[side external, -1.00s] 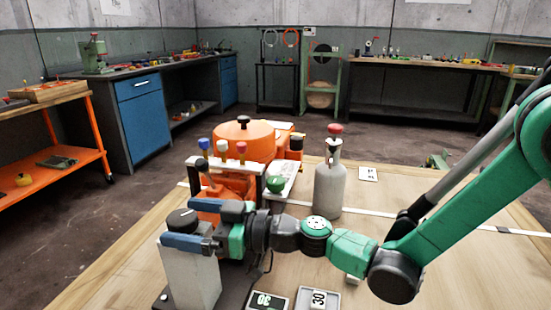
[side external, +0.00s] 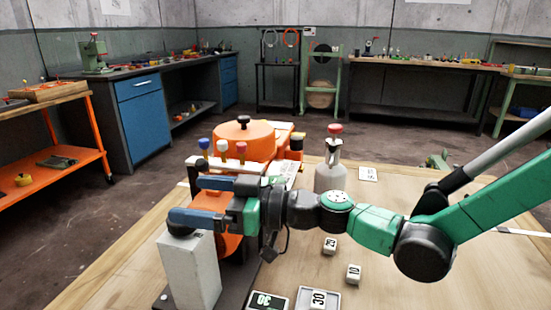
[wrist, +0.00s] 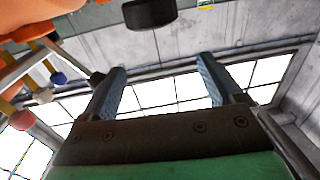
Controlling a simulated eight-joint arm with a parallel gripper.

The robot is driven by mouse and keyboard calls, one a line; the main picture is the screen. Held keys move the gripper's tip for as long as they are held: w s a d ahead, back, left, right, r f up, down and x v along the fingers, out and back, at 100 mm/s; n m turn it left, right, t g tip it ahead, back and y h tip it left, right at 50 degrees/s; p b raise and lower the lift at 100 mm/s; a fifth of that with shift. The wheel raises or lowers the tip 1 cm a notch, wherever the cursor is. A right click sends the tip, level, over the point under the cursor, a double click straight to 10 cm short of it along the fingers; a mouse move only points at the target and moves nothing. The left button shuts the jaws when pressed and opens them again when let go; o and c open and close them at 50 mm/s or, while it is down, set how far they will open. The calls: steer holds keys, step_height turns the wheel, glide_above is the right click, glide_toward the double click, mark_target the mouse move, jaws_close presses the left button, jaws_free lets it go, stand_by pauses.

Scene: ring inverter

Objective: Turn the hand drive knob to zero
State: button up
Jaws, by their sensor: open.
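The black hand drive knob (side external: 180,231) sits on top of a pale grey post (side external: 190,268) at the front left in the side view. My blue-fingered gripper (side external: 186,200) is open and level above it, and the near finger hides most of the knob. The knob's top and any mark on it are hidden now. In the wrist view, which appears upside down, the dark round knob (wrist: 150,12) is at the top edge, beyond the tips of my open gripper (wrist: 160,75). Nothing is between the fingers there.
An orange machine (side external: 246,140) with several ball-topped levers (side external: 222,147) stands just behind the gripper. Small numbered blocks (side external: 330,246) and a tray (side external: 334,292) lie on the wooden table (side external: 420,285). The table's right side is mostly clear.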

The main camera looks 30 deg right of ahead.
mark_target(176, 230)
steer(key=shift+w+a+f, duration=0.4)
steer(key=shift+a+f, duration=0.1)
steer(key=shift+f, duration=0.2)
steer(key=shift+w+a+f, duration=0.4)
steer(key=shift+a+f, duration=0.1)
steer(key=shift+f, duration=0.15)
steer(key=shift+w+a+f, duration=0.4)
steer(key=shift+a+f, duration=0.1)
steer(key=shift+f, duration=0.2)
steer(key=c, duration=1.3)
steer(key=shift+n+g+y, duration=1.3)
steer(key=shift+n+g, duration=0.3)
steer(key=shift+g, duration=0.5)
steer(key=o, duration=1.3)
